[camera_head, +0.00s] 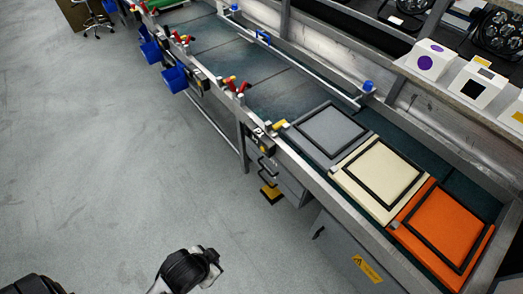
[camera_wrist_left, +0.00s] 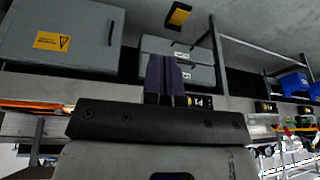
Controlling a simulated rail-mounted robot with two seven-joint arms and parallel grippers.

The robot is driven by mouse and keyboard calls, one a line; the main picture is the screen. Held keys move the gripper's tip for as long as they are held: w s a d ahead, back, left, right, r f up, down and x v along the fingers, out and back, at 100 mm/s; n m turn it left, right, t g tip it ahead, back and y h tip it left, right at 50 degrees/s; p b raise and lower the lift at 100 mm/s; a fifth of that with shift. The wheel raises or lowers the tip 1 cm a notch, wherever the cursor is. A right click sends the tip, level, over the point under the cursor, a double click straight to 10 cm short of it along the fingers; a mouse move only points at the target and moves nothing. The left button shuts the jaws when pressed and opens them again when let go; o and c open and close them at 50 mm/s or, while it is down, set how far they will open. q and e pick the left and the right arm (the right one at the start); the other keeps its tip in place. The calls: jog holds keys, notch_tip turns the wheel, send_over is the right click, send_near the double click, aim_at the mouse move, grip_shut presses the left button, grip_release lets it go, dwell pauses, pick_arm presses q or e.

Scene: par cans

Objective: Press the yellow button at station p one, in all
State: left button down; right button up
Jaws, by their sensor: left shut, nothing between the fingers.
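The station P1 label (camera_head: 258,131) sits on a dark box on the front rail of the long bench in the head view. A small yellow part (camera_head: 278,124), seemingly the button, is just right of it. In the left wrist view, which is upside down, the P1 label (camera_wrist_left: 204,101) shows behind the fingers, with a bit of yellow (camera_wrist_left: 190,101) partly hidden by them. My left gripper (camera_wrist_left: 164,62) is shut and empty, its fingertips over the drawer fronts in that view. I cannot tell whether it touches anything. My right gripper is not in view.
Grey, cream and orange framed panels (camera_head: 329,130) lie on the bench right of P1. Red-handled parts (camera_head: 236,85) and blue bins (camera_head: 175,78) line the rail farther left.

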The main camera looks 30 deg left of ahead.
aim_at(263, 149)
pick_arm(q)
jog(key=w+a+f+t+y+b, duration=0.2)
jog(key=w+a+b, duration=0.3)
jog(key=w, duration=0.6)
jog(key=w+a+f+t+y+b, duration=0.3)
jog(key=w+a+t+b, duration=0.1)
jog(key=w, duration=0.6)
jog(key=w+a+f+t+y+b, duration=0.2)
jog(key=w+a+f+t+b, duration=0.1)
jog(key=w+a, duration=0.5)
jog(key=w+t+b, duration=0.1)
jog(key=w+b, duration=0.1)
jog(key=w, duration=0.1)
jog(key=shift+w+a+f+y+b, duration=0.2)
jog(key=shift+w+y+b, duration=0.1)
jog(key=shift+b, duration=0.05)
jog(key=shift+t, duration=0.3)
jog(key=w+d+b, duration=0.2)
jog(key=w+b, duration=0.2)
jog(key=w, duration=0.4)
jog(key=shift+w+d+b, duration=0.2)
jog(key=shift+d+b, duration=0.15)
